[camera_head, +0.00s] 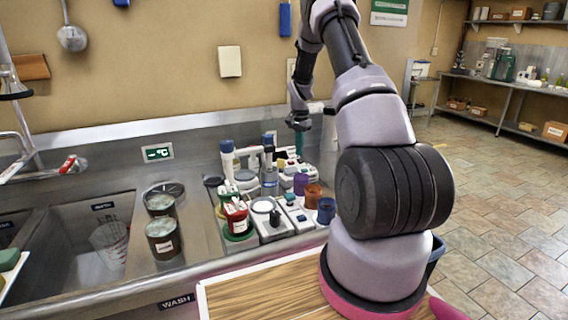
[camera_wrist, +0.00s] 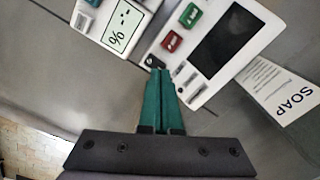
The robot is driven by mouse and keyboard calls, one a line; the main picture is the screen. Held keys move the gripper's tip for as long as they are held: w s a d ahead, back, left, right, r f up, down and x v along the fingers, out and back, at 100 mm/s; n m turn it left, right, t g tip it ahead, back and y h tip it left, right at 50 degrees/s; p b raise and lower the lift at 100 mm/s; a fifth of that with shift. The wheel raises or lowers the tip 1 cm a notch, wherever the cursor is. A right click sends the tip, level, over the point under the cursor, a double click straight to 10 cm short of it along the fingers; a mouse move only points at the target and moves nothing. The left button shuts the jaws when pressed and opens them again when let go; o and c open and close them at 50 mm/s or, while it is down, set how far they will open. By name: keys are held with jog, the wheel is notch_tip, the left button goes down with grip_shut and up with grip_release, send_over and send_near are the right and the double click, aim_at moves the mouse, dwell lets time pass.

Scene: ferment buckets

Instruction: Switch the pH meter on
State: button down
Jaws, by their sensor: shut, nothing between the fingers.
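My gripper (camera_wrist: 161,75) has its two teal fingers pressed together and empty. In the wrist view, its tips overlap the near corner of a white device (camera_wrist: 208,81) with a dark, blank screen (camera_wrist: 225,40). This looks like the pH meter, but I cannot read its name. A red button (camera_wrist: 172,41) lies just beyond the tips and a green button (camera_wrist: 191,15) farther up. I cannot tell whether the tips touch the device. In the head view, my gripper (camera_head: 299,145) is low at the back of the cluttered counter, and my arm hides part of that area.
A second white device with a lit percent display (camera_wrist: 122,27) lies left of the fingers. A label reading SOAP (camera_wrist: 283,92) is at the right. Red (camera_head: 236,217), orange (camera_head: 313,195) and blue (camera_head: 326,211) containers stand on the counter. The sink (camera_head: 85,250) is at the left.

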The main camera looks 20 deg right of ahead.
jog(key=shift+f, duration=0.95)
dwell(0.5)
jog(key=shift+r, duration=3.5)
jog(key=shift+r, duration=0.1)
notch_tip(320, 180, up, 12)
jog(key=n+t, duration=0.1)
jog(key=t, duration=0.1)
send_over(299, 159)
jog(key=s+a, duration=0.4)
jog(key=a, duration=0.1)
jog(key=s+a+r+n+t, duration=0.2)
jog(key=s+a+r, duration=0.4)
jog(key=s+r, duration=0.5)
jog(key=s+a+r+n+t, duration=0.1)
jog(key=s+a+r, duration=0.1)
jog(key=s, duration=0.5)
jog(key=s+a+r+n+t+y, duration=0.1)
jog(key=s+a+n, duration=0.1)
jog(key=s, duration=0.5)
jog(key=s+a+r+n+t+y, duration=0.1)
jog(key=s+a+r, duration=0.1)
jog(key=s, duration=0.5)
jog(key=shift+s+a+r, duration=0.3)
jog(key=shift+s+a, duration=0.05)
jog(key=shift+a, duration=0.3)
